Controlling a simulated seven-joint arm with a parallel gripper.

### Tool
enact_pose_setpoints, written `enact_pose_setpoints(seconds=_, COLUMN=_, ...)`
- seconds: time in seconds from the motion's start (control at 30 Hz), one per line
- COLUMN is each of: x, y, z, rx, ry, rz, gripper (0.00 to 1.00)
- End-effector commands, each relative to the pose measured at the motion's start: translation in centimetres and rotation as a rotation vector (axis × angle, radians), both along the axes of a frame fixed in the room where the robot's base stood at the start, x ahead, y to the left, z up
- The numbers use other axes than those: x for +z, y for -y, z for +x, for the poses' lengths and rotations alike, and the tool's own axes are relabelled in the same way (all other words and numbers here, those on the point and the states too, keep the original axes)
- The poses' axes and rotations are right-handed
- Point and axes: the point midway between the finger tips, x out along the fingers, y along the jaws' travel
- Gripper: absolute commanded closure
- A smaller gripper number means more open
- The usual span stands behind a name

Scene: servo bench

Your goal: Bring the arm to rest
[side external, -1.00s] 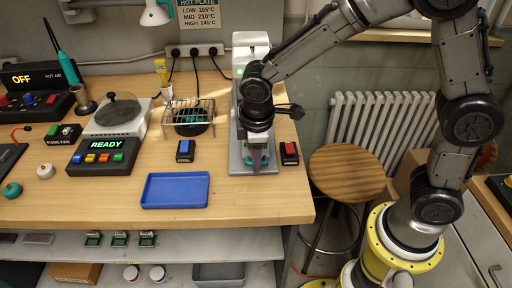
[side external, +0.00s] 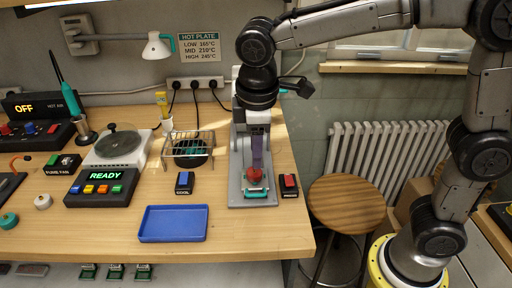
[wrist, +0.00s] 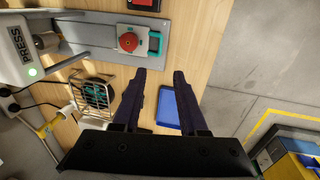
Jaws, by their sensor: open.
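My gripper (side external: 260,165) points down over the press (side external: 235,180) at the back right of the bench. Its two dark purple fingers are apart and nothing shows between them in the wrist view (wrist: 160,75). A red round part in a teal holder (side external: 255,190) sits on the press's grey base plate, below the fingertips. The red part also shows in the wrist view (wrist: 129,42), beyond the left finger. In the side view the fingers overlap the press column, so the exact gap to the red part is hard to tell.
A blue tray (side external: 173,224) lies empty at the bench front. A wire rack (side external: 188,148), a blue COOL switch (side external: 184,182) and a red switch (side external: 289,184) stand near the press. A wooden stool (side external: 346,203) is beside the bench. Bare bench top surrounds the tray.

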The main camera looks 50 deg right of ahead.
Motion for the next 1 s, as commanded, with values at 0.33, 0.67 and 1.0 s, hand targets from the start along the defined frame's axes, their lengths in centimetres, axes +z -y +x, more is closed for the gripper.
enact_pose_setpoints(seconds=0.33, x=0.7, y=1.0, z=0.2, rx=-0.026, ry=0.020, rz=0.009, gripper=0.58)
enact_pose_setpoints(seconds=0.67, x=5.6, y=9.2, z=-6.7, rx=-0.273, ry=0.204, rz=0.119, gripper=0.58)
enact_pose_setpoints(seconds=1.0, x=2.3, y=12.7, z=-16.4, rx=-0.615, ry=0.383, rz=0.284, gripper=0.58)
